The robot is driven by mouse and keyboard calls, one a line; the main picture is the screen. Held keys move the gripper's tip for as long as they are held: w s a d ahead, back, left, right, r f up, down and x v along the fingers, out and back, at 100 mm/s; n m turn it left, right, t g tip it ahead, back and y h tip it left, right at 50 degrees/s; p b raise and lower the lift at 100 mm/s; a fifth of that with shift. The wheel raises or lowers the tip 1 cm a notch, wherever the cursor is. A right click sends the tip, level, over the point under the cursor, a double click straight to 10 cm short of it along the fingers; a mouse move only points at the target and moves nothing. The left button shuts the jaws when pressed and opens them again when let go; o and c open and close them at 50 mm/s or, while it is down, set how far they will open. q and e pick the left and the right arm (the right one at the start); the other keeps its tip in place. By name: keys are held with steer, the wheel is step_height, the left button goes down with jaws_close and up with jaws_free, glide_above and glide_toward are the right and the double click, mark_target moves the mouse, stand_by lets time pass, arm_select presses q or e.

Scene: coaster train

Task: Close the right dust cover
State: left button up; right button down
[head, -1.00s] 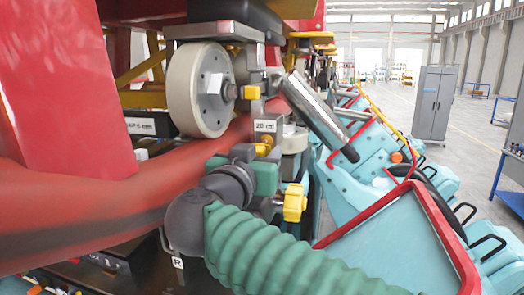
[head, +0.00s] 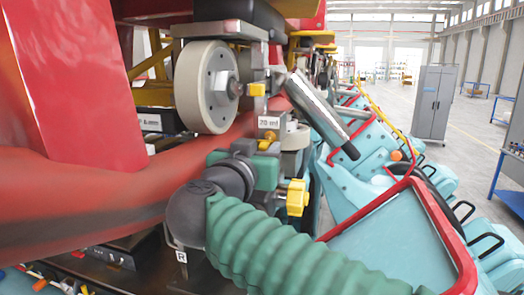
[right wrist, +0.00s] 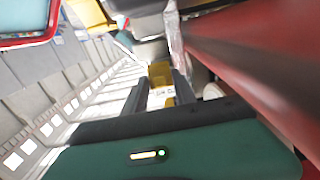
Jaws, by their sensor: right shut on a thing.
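My right gripper (head: 268,146) is at the end of the green ribbed arm, just below a small white label (head: 268,123) under the train. In the right wrist view its two dark fingers (right wrist: 160,92) stand on either side of a small yellow part (right wrist: 160,72). The gripper is shut on this part, which also shows as a yellow-orange bit in the head view (head: 270,136). The fingers hide most of it. I cannot tell which part is the right dust cover, or whether the held part belongs to it. My left gripper is not in view.
A pale wheel (head: 207,87) hangs close above left of the gripper. A red tube (head: 100,195) runs along the left. A metal cylinder (head: 322,115) slants down at the right. A grey cabinet (head: 434,102) stands farther off.

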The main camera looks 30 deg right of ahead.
mark_target(266, 139)
steer(key=shift+r, duration=0.3)
steer(key=shift+w+d+r+g+y, duration=0.2)
steer(key=shift+r+g+y, duration=0.3)
steer(key=shift+g+y, duration=0.4)
steer(key=shift+w+d+r+g+y, duration=0.15)
steer(key=shift+r+g+y, duration=0.15)
steer(key=shift+y, duration=0.3)
steer(key=shift+w+d+r+g+y, duration=0.15)
steer(key=shift+g+y, duration=0.25)
steer(key=shift+y, duration=0.2)
steer(key=shift+s+r, duration=0.1)
steer(key=c, duration=1.3)
jaws_free()
steer(key=shift+w+g+y, duration=0.2)
steer(key=shift+g+y, duration=0.1)
steer(key=shift+g, duration=0.1)
